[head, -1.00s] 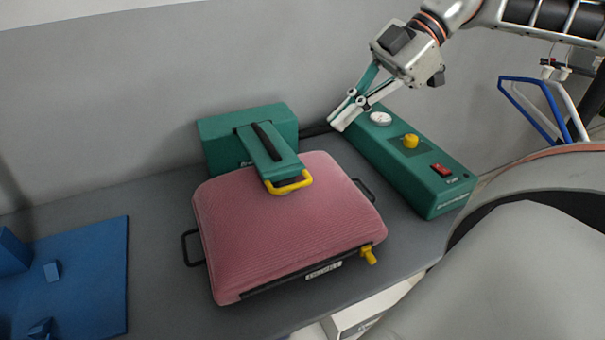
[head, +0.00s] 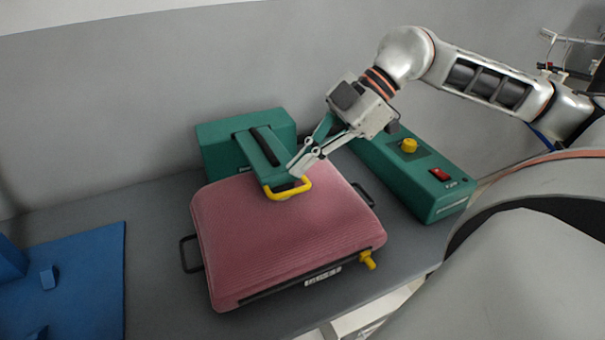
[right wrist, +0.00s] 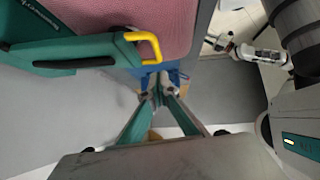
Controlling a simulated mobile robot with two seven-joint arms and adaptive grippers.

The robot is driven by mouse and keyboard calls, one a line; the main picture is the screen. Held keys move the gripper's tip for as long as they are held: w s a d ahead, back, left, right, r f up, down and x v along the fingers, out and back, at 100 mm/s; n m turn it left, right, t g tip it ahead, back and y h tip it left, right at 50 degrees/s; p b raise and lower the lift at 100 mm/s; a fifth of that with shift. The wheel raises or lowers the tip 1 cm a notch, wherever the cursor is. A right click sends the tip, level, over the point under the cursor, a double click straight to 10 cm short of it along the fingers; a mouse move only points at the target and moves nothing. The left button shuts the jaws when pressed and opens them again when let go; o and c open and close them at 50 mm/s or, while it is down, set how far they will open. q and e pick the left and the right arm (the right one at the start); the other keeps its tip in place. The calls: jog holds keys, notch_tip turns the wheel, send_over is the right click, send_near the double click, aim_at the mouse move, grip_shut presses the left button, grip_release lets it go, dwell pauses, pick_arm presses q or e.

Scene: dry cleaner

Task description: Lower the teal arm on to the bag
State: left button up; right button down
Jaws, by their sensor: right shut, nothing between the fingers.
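The teal arm (head: 258,152) reaches forward from a teal block (head: 220,148), and its yellow handle (head: 290,193) hangs over the back part of the pink ribbed bag (head: 285,235). I cannot tell whether the arm touches the bag. In the right wrist view the teal arm (right wrist: 85,52), yellow handle (right wrist: 148,40) and bag (right wrist: 150,15) show at upper left. My right gripper (head: 295,172) is shut and empty, its tips right by the handle's end of the arm; contact is unclear. Its tips also show in the right wrist view (right wrist: 157,83). What may be my left gripper (right wrist: 222,43) is small there.
A teal control box (head: 435,185) with a yellow knob (head: 409,146) and red switch (head: 440,174) stands to the right, partly behind my right gripper. A blue mat (head: 85,285) lies at the left. The grey table (head: 155,245) is bare between mat and bag.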

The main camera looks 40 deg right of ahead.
aim_at(302, 188)
jog(key=shift+w+d+f, duration=0.1)
jog(key=shift+w+f, duration=0.05)
jog(key=shift+f, duration=1.6)
